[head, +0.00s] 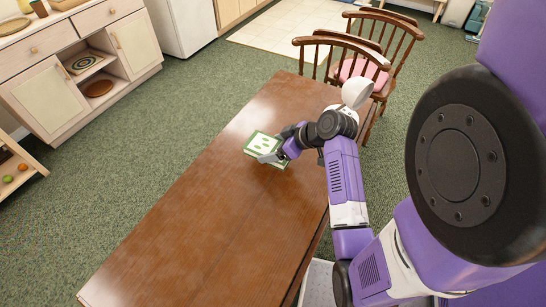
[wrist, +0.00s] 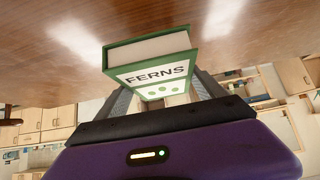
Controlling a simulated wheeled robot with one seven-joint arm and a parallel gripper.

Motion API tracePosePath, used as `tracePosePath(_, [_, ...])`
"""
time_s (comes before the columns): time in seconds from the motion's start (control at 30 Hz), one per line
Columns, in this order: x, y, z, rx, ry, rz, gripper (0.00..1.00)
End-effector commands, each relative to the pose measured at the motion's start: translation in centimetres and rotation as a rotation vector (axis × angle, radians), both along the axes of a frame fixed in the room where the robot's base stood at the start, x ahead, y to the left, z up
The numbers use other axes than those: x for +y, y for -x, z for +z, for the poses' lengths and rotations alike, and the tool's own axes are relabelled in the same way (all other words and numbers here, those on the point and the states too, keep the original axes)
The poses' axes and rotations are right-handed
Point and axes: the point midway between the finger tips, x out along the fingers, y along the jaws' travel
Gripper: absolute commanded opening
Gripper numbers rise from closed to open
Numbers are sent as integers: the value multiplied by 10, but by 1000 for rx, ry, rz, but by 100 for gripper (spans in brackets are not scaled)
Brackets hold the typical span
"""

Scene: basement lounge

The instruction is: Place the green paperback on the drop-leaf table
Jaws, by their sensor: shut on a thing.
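The green paperback (head: 262,146) is a green and white book at my gripper, over the far half of the drop-leaf table (head: 205,225). In the wrist view the book (wrist: 152,52) shows its spine with the word "FERNS" and its white page edges. My gripper (head: 272,155) is shut on the book; in the wrist view the fingers (wrist: 168,98) reach to its near part. The table's brown wooden top (wrist: 60,50) is close to the book. I cannot tell whether the book touches it.
Wooden chairs (head: 345,52), one with a pink cushion, stand at the table's far right end. A cream cabinet (head: 48,100) and a white appliance (head: 183,22) are at the back left. The tabletop is otherwise bare, with wide free room toward the front left.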

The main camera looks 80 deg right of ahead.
Motion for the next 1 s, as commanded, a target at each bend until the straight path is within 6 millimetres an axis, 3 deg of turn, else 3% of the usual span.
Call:
tracePosePath(0.4, [0, 0, -45, -1, 0, 1, 24])
tracePosePath(0.83, [0, -1, -51, -1, 1, 2, 24])
tracePosePath(0.87, [0, 0, -50, -1, 1, 2, 86])
tracePosePath(0.93, [0, 0, -50, -1, 0, 1, 99])
tracePosePath(1.0, [0, 0, -50, 0, 1, 1, 100])
